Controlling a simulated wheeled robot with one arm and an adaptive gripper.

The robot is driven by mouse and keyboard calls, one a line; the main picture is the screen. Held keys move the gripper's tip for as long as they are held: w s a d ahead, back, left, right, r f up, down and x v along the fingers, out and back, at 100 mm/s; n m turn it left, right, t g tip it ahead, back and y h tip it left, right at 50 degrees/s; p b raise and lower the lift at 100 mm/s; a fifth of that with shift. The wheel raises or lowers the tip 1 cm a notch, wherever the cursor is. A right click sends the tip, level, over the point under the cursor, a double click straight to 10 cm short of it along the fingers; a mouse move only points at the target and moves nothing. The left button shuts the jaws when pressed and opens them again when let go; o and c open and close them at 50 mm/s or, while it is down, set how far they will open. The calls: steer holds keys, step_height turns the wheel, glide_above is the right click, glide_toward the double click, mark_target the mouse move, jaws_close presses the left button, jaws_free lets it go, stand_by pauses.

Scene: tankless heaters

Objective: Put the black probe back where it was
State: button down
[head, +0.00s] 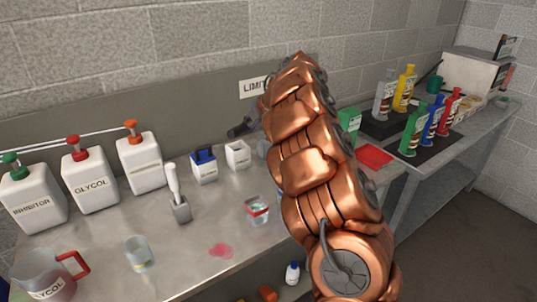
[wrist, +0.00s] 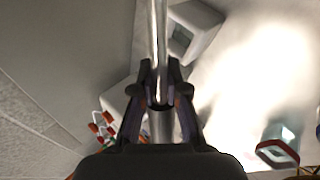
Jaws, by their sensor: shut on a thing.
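My gripper (wrist: 160,92) is shut on a slim upright rod, which I take for the black probe (wrist: 160,35); it looks shiny grey in the wrist view, with a dark patch between the fingers. In the head view my copper arm hides most of the gripper, and a dark piece (head: 240,128) sticks out left of the arm; I cannot tell whether it is gripper or probe. A small white box with an opening (head: 238,155) stands below it. A box with a blue top (head: 203,167) stands to its left. A grey holder (head: 181,209) has a white-handled tool (head: 172,180) in it.
White jugs with coloured pumps (head: 90,181) line the left back. A red puddle (head: 221,250) lies on the metal bench. Coloured bottles (head: 432,122) are at right.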

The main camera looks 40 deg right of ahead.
steer(key=m, duration=0.1)
steer(key=d+m, duration=0.1)
steer(key=m, duration=0.1)
steer(key=w+m+y, duration=0.1)
steer(key=shift+d+r+m+b, duration=0.2)
steer(key=shift+r+m+b, duration=0.1)
steer(key=shift+b, duration=0.1)
steer(key=shift+w+d+m+y, duration=0.2)
steer(key=shift+d+m+y, duration=0.1)
steer(key=shift+m, duration=0.5)
steer(key=m, duration=0.1)
steer(key=d+m+t+b, duration=0.1)
steer(key=m, duration=0.1)
steer(key=shift+w+r+y, duration=0.1)
steer(key=shift+w+y, duration=0.2)
steer(key=m+t, duration=0.1)
steer(key=d+m+t, duration=0.1)
steer(key=m, duration=0.1)
steer(key=shift+w+d+r, duration=0.1)
steer(key=shift+w+d, duration=0.1)
steer(key=shift+w, duration=0.1)
steer(key=shift+w+d+m+t+b, duration=0.1)
steer(key=shift+d+m+t+b, duration=0.25)
steer(key=shift+m, duration=0.35)
steer(key=w+d+m+t+h+b, duration=0.1)
steer(key=d+m+t+h+b, duration=0.2)
steer(key=d+m, duration=0.35)
steer(key=shift+t, duration=0.75)
steer(key=f, duration=1)
steer(key=shift+a, duration=0.2)
